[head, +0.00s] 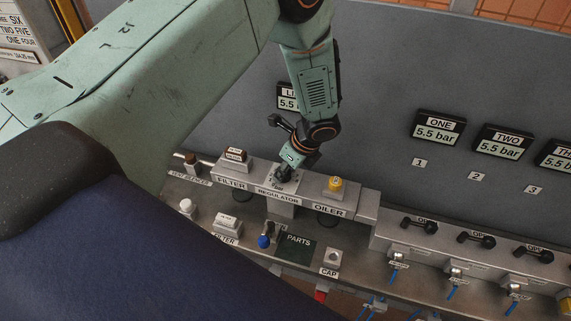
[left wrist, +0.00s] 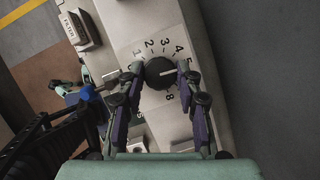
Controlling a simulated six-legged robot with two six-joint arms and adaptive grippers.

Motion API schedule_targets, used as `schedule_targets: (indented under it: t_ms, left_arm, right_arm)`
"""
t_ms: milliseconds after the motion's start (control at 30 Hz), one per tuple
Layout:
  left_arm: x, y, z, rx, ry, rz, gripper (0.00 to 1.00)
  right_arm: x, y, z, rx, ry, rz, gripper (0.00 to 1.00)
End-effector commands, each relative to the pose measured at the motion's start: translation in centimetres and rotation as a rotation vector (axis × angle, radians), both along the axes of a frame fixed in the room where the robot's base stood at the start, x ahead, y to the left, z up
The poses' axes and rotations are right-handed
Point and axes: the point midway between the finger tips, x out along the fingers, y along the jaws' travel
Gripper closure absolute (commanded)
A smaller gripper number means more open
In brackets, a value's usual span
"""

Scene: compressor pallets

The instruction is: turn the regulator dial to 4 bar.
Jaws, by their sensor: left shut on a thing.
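The regulator dial (left wrist: 160,73) is a round black knob on a pale block, with numbers around it. In the left wrist view 1, 2, 3, 4, 5 and 8 show; others are hidden by a finger. Its white mark points right, slightly past the 5. My left gripper (left wrist: 158,84) is shut on the dial, one finger on each side. In the head view my left gripper (head: 284,171) comes down onto the regulator block (head: 278,196) and covers most of the dial. My right gripper is not in view.
Gauges ONE (head: 439,128) and TWO (head: 502,142) read 5.5 bar; the line gauge (head: 288,98) is partly behind my arm. A filter (head: 234,156) and a yellow-capped oiler (head: 335,185) flank the regulator. A blue-ended part (head: 264,241) and the PARTS area (head: 297,247) lie in front.

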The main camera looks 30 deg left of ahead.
Motion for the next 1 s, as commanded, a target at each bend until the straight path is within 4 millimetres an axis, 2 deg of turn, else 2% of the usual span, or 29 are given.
schedule_targets:
  t_ms: [500, 1000]
  left_arm:
    - [0.1, 0.1, -0.4, -0.001, 0.005, 0.436, 0.97]
    - [0.0, 0.1, -0.4, 0.002, 0.008, 0.602, 0.97]
  right_arm:
    - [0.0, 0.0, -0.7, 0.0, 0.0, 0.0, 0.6]
    - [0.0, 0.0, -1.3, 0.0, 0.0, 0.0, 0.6]
